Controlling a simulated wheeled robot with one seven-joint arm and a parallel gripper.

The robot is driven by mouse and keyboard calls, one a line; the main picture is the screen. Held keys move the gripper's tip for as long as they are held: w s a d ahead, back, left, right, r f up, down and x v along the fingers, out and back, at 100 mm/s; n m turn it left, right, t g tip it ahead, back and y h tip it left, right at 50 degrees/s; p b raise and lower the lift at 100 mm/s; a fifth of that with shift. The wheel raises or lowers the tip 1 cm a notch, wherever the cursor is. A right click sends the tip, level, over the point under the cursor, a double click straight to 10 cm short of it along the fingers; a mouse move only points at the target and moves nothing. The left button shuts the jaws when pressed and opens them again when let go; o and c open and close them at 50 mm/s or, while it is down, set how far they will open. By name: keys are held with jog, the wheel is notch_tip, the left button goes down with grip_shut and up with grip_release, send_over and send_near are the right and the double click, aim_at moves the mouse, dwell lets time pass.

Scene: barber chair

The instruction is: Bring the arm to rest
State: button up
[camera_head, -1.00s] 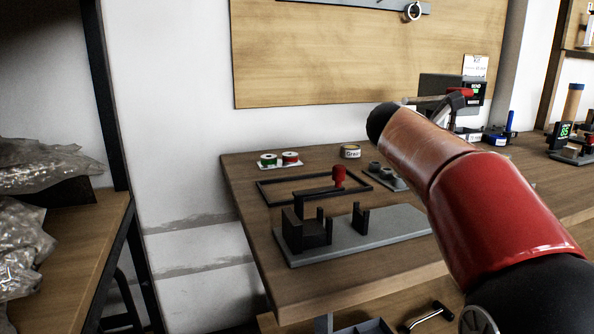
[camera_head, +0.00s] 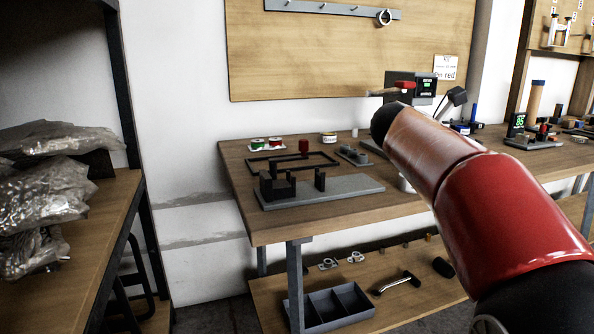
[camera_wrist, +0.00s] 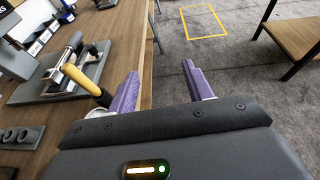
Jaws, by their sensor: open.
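My arm (camera_head: 497,197), red and copper with black joints, reaches up from the lower right of the head view in front of the workbench. My gripper (camera_wrist: 162,90) shows in the wrist view with two purple fingers spread apart and nothing between them. Its left finger appears over the workbench edge, its right finger over the grey floor. In the head view the gripper is hidden behind my arm.
The wooden workbench (camera_head: 262,227) carries a black clamp fixture on a grey plate (camera_head: 340,190). A blue-grey divided tray (camera_head: 328,308) is on its lower shelf. A shelf (camera_head: 88,225) with plastic-wrapped goods stands left. Carpet with a yellow outline (camera_wrist: 204,36) is open floor.

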jog(key=a+r+n+t+y, duration=0.2)
jog(key=a+r+n+t, duration=0.6)
jog(key=n, duration=0.6)
jog(key=s+a+f+n+t+y, duration=0.1)
jog(key=s+a+f+n+y, duration=0.35)
jog(key=n, duration=0.65)
jog(key=s+a+f+n+t+y, duration=0.2)
jog(key=a+f+n+y, duration=0.5)
jog(key=n, duration=0.4)
jog(key=s+d+f+n+g, duration=0.1)
jog(key=s+f+n+g, duration=0.9)
jog(key=s+f, duration=1)
notch_tip(320, 180, down, 2)
jog(key=n, duration=0.3)
jog(key=shift+s+d+f+g, duration=0.2)
jog(key=shift+s+d+g, duration=0.1)
jog(key=shift+s+g, duration=0.1)
jog(key=shift+w, duration=0.1)
